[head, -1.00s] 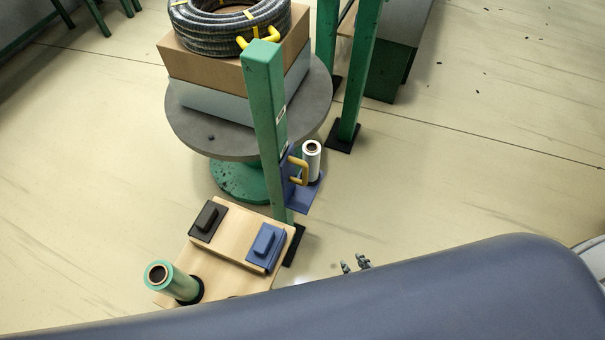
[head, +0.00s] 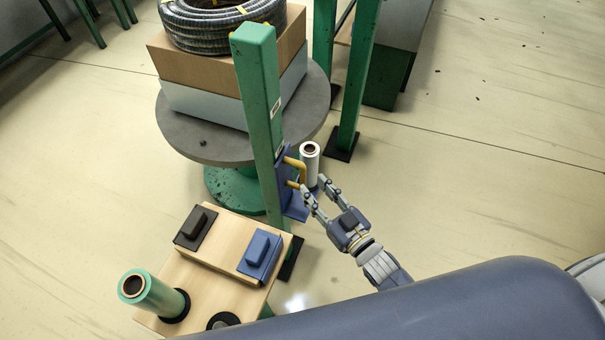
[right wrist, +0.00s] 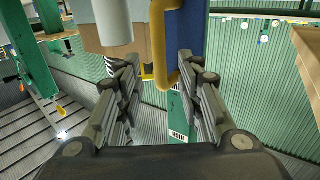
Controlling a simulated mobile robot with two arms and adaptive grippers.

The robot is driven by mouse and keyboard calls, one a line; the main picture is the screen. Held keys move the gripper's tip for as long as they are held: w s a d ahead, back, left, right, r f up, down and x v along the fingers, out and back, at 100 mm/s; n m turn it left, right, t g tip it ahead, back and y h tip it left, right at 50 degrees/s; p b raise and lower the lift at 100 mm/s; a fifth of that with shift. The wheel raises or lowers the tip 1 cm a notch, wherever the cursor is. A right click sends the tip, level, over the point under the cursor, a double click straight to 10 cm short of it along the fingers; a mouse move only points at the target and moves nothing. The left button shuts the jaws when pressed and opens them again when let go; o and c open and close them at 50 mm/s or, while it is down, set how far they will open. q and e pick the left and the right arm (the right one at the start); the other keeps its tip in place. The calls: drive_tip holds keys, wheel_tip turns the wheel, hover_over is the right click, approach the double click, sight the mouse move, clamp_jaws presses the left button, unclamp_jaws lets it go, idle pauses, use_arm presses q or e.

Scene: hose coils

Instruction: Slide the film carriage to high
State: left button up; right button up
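The film carriage is a blue plate (head: 287,190) low on the green mast (head: 259,110). It carries an upright white film roll (head: 309,166) and a yellow handle (head: 297,163). My right gripper (head: 316,188) is open, with its fingertips close to the handle and below the roll in the head view. In the right wrist view the yellow handle (right wrist: 158,50) stands ahead between the spread fingers (right wrist: 160,88); I cannot tell whether they touch it. The white roll (right wrist: 111,22) shows to its left and the blue carriage (right wrist: 188,42) behind. My left gripper is not in view.
A grey turntable (head: 180,134) behind the mast bears boxes (head: 230,66) and a hose coil (head: 222,27). A wooden bench (head: 215,290) at the front left holds a green roll (head: 152,294), a black device (head: 196,228) and a blue device (head: 260,254). The floor to the right is clear.

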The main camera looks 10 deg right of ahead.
sight(305, 178)
drive_tip(key=x, duration=0.6)
drive_tip(key=shift+w+a, duration=0.1)
drive_tip(key=shift+w, duration=0.05)
drive_tip(key=shift+c, duration=0.3)
clamp_jaws()
